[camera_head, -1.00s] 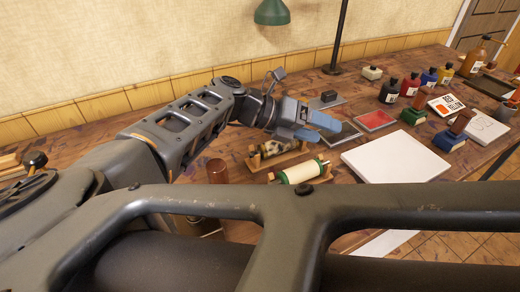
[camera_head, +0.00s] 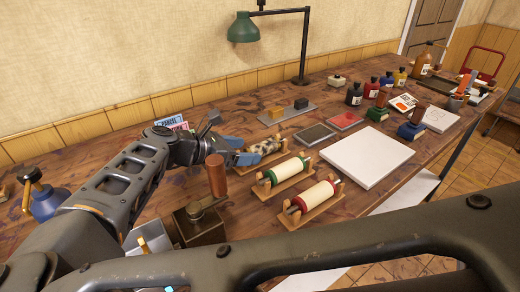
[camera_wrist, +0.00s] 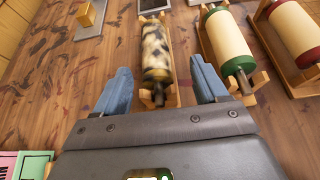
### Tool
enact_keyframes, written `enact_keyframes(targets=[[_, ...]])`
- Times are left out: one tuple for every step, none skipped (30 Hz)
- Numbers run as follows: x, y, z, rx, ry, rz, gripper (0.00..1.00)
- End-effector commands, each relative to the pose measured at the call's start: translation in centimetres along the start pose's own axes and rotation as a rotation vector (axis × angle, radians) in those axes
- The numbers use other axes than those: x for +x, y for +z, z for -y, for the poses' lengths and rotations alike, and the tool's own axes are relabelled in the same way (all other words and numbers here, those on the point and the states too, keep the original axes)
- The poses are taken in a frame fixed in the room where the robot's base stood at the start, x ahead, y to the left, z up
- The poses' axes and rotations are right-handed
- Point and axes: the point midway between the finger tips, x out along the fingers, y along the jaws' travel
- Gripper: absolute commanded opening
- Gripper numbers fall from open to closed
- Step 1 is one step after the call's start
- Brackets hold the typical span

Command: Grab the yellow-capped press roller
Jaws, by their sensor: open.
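Three rollers rest on wooden stands on the table. The nearest to my gripper is cream with black blotches, its end cap a dull yellow; this yellow-capped roller (camera_head: 264,147) also shows in the wrist view (camera_wrist: 156,48). My gripper (camera_head: 246,151) is open and empty at its left end. In the wrist view my blue fingers (camera_wrist: 160,75) stand apart on either side of the roller's near end, with no grip on it. In the head view the fingers partly hide that end.
The green-capped roller (camera_head: 287,170) lies close to the right, with the red-capped roller (camera_head: 317,196) beyond it. A white slab (camera_head: 367,158) lies farther right. A brown-handled box (camera_head: 200,222) stands in front of my gripper. A green lamp (camera_head: 243,28) hangs behind.

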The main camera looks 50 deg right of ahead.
Motion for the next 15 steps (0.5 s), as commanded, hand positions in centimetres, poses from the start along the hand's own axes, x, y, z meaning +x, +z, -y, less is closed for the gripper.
enact_keyframes(targets=[[0.4, 0.1, 0.0, 0.0, -0.001, 0.0, 0.72], [0.5, 0.1, 0.0, 0.0, -0.001, 0.0, 0.72], [0.8, 0.2, -0.1, -0.001, -0.001, 0.0, 0.72], [1.0, 0.2, -0.1, -0.001, -0.002, 0.0, 0.72], [1.2, 0.3, -0.2, -0.001, -0.002, 0.0, 0.72], [1.7, 0.4, -0.3, -0.002, -0.002, 0.0, 0.72], [2.1, 0.5, -0.4, -0.002, -0.002, 0.0, 0.72], [2.6, 0.6, -0.5, -0.002, -0.003, 0.0, 0.72], [3.1, 0.7, -0.6, -0.002, -0.003, 0.0, 0.72], [3.6, 0.8, -0.6, -0.003, -0.003, 0.0, 0.72], [4.1, 0.7, -0.6, -0.003, -0.003, 0.001, 0.72], [4.6, 0.6, -0.6, -0.004, -0.001, 0.001, 0.72], [4.9, 0.6, -0.7, -0.003, 0.0, 0.0, 0.72], [5.2, 0.6, -0.7, -0.003, 0.0, 0.0, 0.72], [5.4, 0.5, -0.7, -0.003, 0.0, -0.001, 0.72]])
